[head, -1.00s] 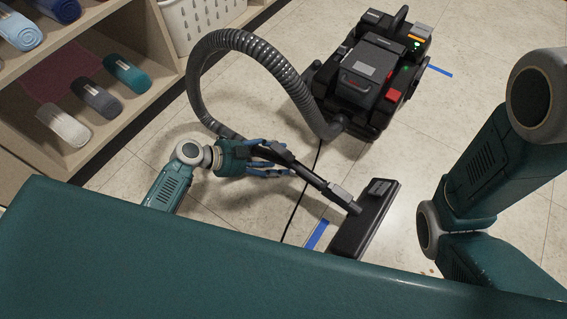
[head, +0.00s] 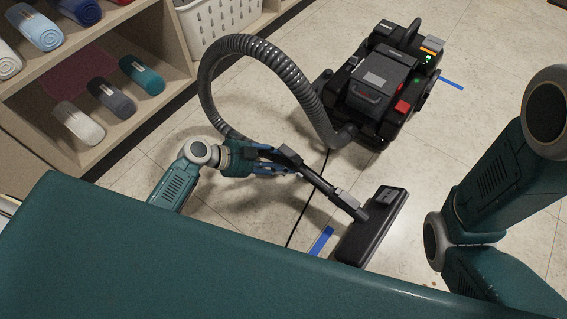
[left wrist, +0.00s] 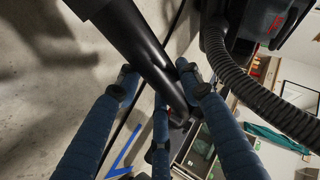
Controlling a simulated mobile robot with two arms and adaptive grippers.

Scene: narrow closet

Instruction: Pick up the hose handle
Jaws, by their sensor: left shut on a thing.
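The hose handle (head: 290,156) is a dark grip at the upper end of the vacuum's wand, where the ribbed grey hose (head: 262,52) comes in. My left gripper (head: 275,161) is shut on the handle. In the left wrist view the blue fingers (left wrist: 165,105) close around the black tube of the handle (left wrist: 135,38). The wand slopes down right to the black floor head (head: 371,228), which rests on the floor. My right arm is at the right of the head view, but its gripper is out of frame.
The black vacuum body (head: 375,90) stands on the tiled floor behind the wand. Shelves with rolled towels (head: 112,97) and a white basket (head: 222,25) are at the left. A thin cord and blue tape (head: 321,241) lie on the floor. Open floor is at the right.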

